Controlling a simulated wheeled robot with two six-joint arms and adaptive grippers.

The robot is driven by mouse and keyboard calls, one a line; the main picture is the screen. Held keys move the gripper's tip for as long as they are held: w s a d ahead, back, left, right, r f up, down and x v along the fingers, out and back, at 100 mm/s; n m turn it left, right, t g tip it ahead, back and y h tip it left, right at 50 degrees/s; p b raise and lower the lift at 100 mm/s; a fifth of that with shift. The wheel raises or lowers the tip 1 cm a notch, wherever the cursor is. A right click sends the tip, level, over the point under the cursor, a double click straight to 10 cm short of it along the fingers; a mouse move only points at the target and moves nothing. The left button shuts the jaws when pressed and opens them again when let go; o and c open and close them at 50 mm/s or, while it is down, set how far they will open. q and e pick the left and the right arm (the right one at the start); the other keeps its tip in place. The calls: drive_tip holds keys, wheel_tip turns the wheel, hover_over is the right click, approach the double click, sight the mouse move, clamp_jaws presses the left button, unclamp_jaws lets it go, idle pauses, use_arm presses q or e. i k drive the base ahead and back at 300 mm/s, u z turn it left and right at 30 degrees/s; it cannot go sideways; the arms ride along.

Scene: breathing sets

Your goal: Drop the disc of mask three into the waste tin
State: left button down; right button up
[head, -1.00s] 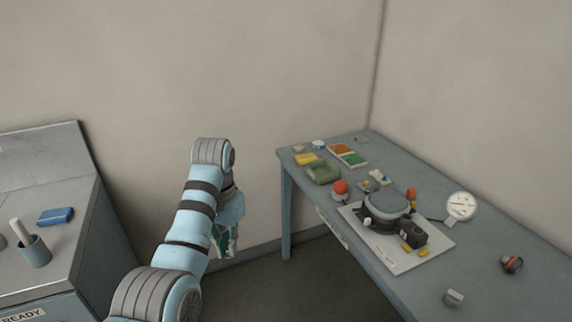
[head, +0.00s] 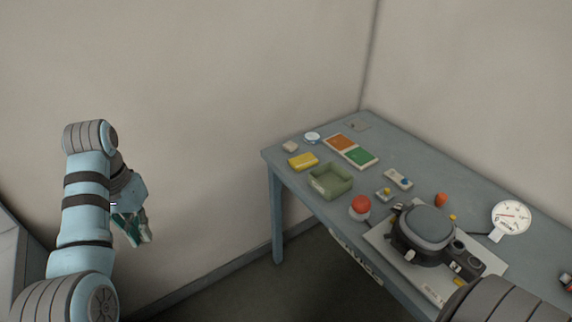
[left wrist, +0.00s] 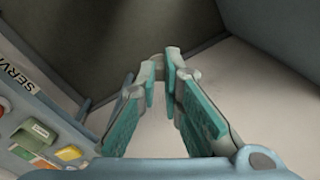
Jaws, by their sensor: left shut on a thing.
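My left gripper (head: 134,228) hangs in front of the bare wall, left of the table and apart from it. In the left wrist view its teal-padded fingers (left wrist: 164,66) are drawn close together, with what they hold too small or hidden to make out. An open green box (head: 323,190), likely the waste tin, stands on the table's far left part; it also shows in the left wrist view (left wrist: 38,130). A dark grey rounded device (head: 425,226), possibly a mask, rests on a white board (head: 380,237). No disc can be made out. My right gripper is out of view.
The table (head: 300,206) also bears a yellow block (head: 303,161), an orange and green tray (head: 351,150), a red ball-topped piece (head: 360,206) and a round dial (head: 511,217). A gap of floor lies between the left gripper and the table.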

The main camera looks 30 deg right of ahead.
sight(324, 184)
drive_tip(key=z, duration=0.55)
drive_tip(key=i, duration=0.95)
drive_tip(key=z, duration=1.45)
drive_tip(key=i, duration=0.35)
drive_tip(key=z, duration=0.2)
